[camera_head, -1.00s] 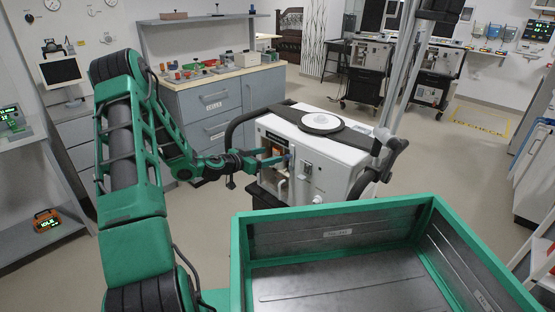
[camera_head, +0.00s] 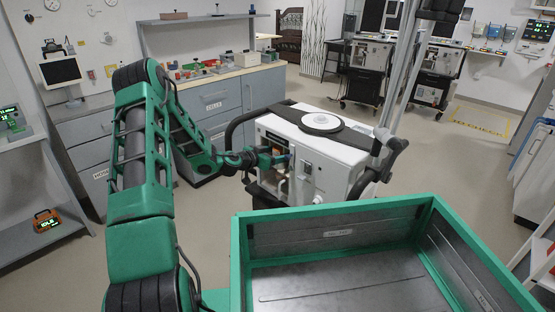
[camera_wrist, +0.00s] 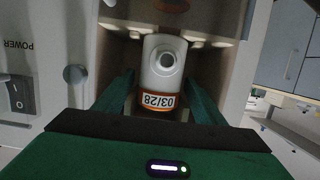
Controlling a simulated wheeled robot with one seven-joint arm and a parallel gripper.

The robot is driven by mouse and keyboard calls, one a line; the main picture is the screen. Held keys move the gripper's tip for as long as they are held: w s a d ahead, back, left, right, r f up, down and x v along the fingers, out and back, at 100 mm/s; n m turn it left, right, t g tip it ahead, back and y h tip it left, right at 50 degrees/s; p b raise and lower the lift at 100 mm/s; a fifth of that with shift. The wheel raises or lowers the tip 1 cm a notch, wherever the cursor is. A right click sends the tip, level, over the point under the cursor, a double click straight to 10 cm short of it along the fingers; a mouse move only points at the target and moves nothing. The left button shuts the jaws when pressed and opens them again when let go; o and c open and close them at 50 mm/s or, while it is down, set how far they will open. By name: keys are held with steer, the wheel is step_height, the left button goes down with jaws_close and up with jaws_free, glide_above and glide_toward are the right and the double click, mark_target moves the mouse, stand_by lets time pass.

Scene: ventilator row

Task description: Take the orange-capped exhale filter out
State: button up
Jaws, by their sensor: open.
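The ventilator (camera_head: 325,155) is a white box with an open bay in its side. In the wrist view a white filter with a grey round port and an orange band, the exhale filter (camera_wrist: 163,68), stands in the bay; its label reads 03/28 upside down. My gripper (camera_wrist: 160,92) is open, one green finger on each side of the filter. I cannot tell whether either finger touches it. In the head view my gripper (camera_head: 283,158) reaches into the bay and hides the filter.
Another orange-marked part (camera_wrist: 172,4) shows at the wrist view's top edge. Bay walls stand close on both sides. A power switch (camera_wrist: 17,95) is on the panel at left. An empty green-rimmed metal bin (camera_head: 340,275) is in front of the ventilator. A cluttered workbench (camera_head: 215,85) stands behind.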

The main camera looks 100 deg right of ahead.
mark_target(275, 155)
steer(key=c, duration=1)
steer(key=shift+r, duration=0.3)
steer(key=shift+d+r, duration=0.1)
steer(key=shift+r, duration=0.35)
steer(key=shift+c, duration=0.6)
steer(key=shift+r, duration=0.15)
steer(key=shift+w+a, duration=0.55)
steer(key=shift+w, duration=0.25)
steer(key=shift+w+a+f, duration=0.2)
steer(key=shift+w+a, duration=0.65)
steer(key=shift+w, duration=0.15)
steer(key=shift+w+a+f, duration=0.15)
steer(key=shift+w+a, duration=0.7)
steer(key=shift+w, duration=0.15)
steer(key=shift+f+v, duration=0.25)
steer(key=shift+v, duration=0.7)
steer(key=shift+f+v, duration=0.2)
steer(key=shift+v, duration=0.8)
steer(key=shift+f+v, duration=0.25)
steer(key=shift+v, duration=0.7)
